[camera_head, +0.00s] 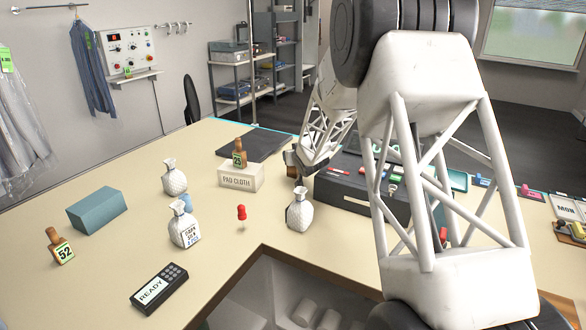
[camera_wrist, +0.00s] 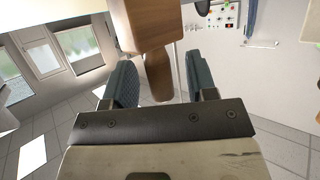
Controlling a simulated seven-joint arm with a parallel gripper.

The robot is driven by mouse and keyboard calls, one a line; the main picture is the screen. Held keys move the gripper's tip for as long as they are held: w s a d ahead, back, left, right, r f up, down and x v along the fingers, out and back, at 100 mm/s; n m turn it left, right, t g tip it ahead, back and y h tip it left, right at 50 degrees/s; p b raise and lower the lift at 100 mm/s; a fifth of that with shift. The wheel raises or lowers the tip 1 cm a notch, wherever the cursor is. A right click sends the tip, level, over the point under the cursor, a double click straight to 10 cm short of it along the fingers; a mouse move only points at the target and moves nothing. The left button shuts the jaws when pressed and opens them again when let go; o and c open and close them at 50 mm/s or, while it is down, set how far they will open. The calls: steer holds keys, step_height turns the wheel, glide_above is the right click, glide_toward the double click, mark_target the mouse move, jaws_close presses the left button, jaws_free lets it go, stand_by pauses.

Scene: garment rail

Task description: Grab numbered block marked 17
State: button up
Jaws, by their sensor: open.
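My gripper (camera_head: 296,160) is at the left edge of the dark case on the table, partly hidden by my arm. In the wrist view my gripper (camera_wrist: 159,65) is open, and a brown wooden piece (camera_wrist: 158,77) with a wider top shows between and beyond its fingers. I see no number on this piece and cannot tell whether the fingers touch it. No block marked 17 can be read. A wooden numbered block marked 52 (camera_head: 60,247) lies tilted at the left. Another marked 25 (camera_head: 239,154) stands on the pad cloth box (camera_head: 240,178).
The dark case (camera_head: 345,187) holds small coloured items. White bottle-shaped bags (camera_head: 299,210), a red pin (camera_head: 241,214), a blue-grey block (camera_head: 97,209) and a black READY device (camera_head: 159,289) are on the table (camera_head: 120,258). The table's front has a cut-out. The left middle is mostly clear.

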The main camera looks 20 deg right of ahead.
jaws_close()
stand_by(0.3)
stand_by(0.3)
steer(key=shift+r, duration=5)
